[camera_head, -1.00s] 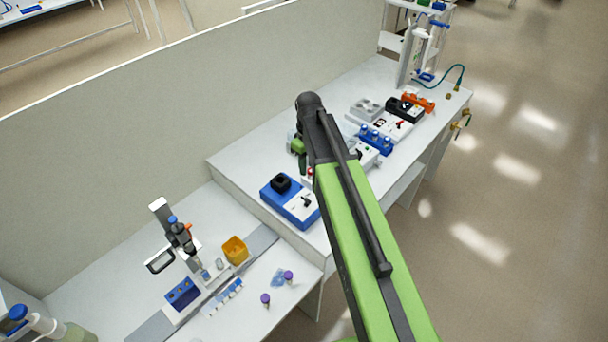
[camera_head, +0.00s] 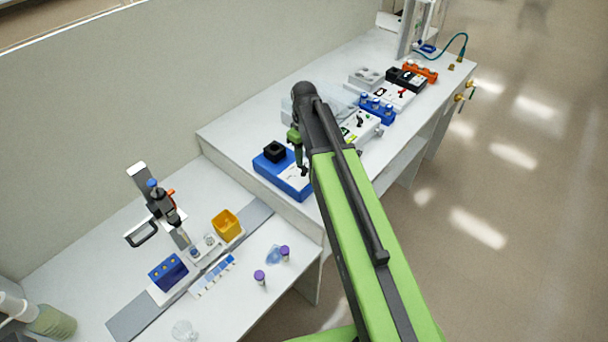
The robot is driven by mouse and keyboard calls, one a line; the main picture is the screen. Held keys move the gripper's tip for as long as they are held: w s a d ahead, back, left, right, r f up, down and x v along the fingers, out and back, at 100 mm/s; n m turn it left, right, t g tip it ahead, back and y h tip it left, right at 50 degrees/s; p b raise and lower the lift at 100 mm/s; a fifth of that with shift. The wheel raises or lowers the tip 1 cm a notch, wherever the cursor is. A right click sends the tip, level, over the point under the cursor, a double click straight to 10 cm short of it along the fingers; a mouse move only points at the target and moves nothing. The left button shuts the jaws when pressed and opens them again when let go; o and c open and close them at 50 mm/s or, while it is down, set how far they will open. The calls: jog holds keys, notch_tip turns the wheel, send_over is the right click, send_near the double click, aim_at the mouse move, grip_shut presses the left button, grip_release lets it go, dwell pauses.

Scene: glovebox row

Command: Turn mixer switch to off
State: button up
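The likely mixer (camera_head: 268,172) is a blue box with a black cup-like head (camera_head: 274,152) and a white front panel (camera_head: 293,178), near the front left edge of the raised bench. Its dark switch is hard to make out now, with my gripper in front of the panel. My gripper (camera_head: 303,172) points down from the end of my green and black arm, over or in front of the panel's right part. I cannot tell whether it touches the switch, or whether its fingers are open or shut. The switch position cannot be read.
To the right are a white device (camera_head: 360,125) with a black switch, a blue rack (camera_head: 377,110) of bottles and an orange rack (camera_head: 420,71). The lower bench at left holds a microscope-like stand (camera_head: 160,205), a yellow container (camera_head: 226,225) and a blue block (camera_head: 167,271). A partition wall stands behind.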

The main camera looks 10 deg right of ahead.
aim_at(303, 168)
notch_tip(303, 168, down, 4)
jog(key=b, duration=0.3)
jog(key=shift+f, duration=0.25)
jog(key=shift+r, duration=0.1)
grip_shut()
